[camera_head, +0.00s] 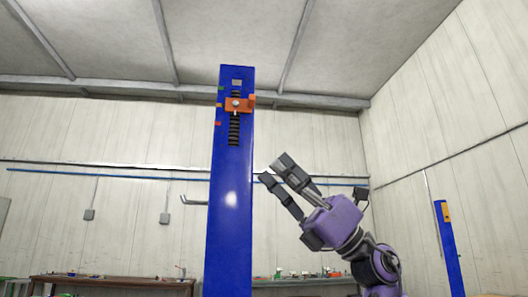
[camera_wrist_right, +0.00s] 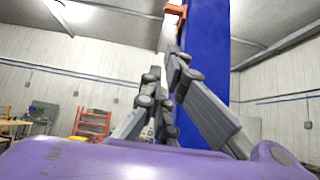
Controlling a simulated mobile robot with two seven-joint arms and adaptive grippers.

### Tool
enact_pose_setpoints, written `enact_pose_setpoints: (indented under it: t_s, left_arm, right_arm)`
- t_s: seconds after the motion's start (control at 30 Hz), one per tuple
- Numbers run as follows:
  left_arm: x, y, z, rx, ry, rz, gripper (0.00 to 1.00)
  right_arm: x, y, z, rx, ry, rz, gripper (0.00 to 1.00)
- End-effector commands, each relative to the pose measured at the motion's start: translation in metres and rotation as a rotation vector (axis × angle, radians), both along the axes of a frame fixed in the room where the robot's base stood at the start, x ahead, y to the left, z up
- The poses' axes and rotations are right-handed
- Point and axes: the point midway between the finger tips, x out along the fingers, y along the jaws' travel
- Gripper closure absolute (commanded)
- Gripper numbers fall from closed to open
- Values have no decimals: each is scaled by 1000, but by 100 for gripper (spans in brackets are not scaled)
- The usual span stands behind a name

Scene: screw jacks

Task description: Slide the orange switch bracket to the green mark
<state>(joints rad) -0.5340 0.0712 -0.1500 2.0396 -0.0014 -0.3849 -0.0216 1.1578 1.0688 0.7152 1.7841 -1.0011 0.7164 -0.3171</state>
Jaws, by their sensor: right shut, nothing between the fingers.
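The orange switch bracket (camera_head: 243,104) sits high on the front of a tall blue column (camera_head: 230,200), across a dark toothed strip (camera_head: 234,130). A small green mark (camera_head: 220,89) is on the column's left edge, a little above the bracket's level. My right gripper (camera_head: 275,169) is shut and empty, to the right of the column and below the bracket, apart from it in the picture. In the right wrist view, the shut fingers (camera_wrist_right: 164,64) point up towards the orange bracket (camera_wrist_right: 175,10), which is partly cut off by the top edge. My left gripper is not in view.
A small orange mark (camera_head: 219,105) and a red mark (camera_head: 218,123) lie below the green one. Workbenches (camera_head: 110,284) stand by the back wall. A second blue column (camera_head: 448,245) is far right. Open space surrounds the gripper on its right.

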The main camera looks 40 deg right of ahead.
Motion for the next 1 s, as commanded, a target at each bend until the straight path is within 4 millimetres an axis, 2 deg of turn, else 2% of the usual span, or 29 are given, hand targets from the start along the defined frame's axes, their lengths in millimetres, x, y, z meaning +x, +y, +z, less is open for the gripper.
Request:
enact_pose_setpoints:
  t_s: [0.03, 0.4, 0.53, 0.7, 1.0]
  left_arm:
    - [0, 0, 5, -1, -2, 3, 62]
    - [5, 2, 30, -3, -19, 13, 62]
    - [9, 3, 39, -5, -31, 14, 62]
    - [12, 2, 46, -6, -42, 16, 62]
    - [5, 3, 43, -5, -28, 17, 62]
  right_arm:
    - [0, 6, 11, -1, -6, 1, 100]
    - [27, 52, 68, 0, -8, 3, 100]
    - [27, 51, 88, 1, -9, 0, 100]
    - [29, 51, 100, 0, -3, 1, 100]
    - [31, 51, 100, 0, 0, 1, 100]
